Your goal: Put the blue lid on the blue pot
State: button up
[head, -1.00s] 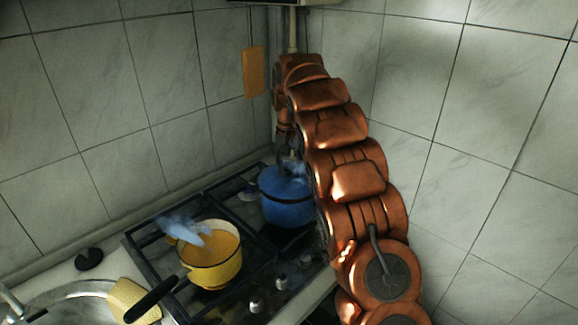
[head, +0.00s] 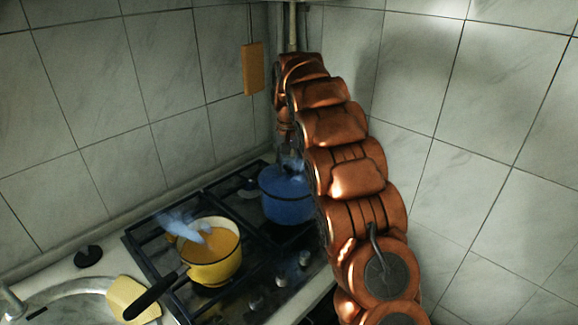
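The blue pot (head: 286,205) stands on the back right burner of the stove. Its right side is partly hidden behind my copper-coloured arm. Blue also shows at its top, with a pale bluish patch there, but I cannot tell the blue lid apart from the pot or from steam. My gripper (head: 289,155) points down just above the top of the pot. It is small, dark and partly covered by my arm, so its fingers cannot be made out.
An open yellow pot (head: 214,269) with yellow contents steams on the front burner, its dark handle pointing front left.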

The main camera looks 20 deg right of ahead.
jog(key=shift+f, duration=0.1)
dwell(0.3)
jog(key=o, duration=1.2)
jog(key=shift+r, duration=3.7)
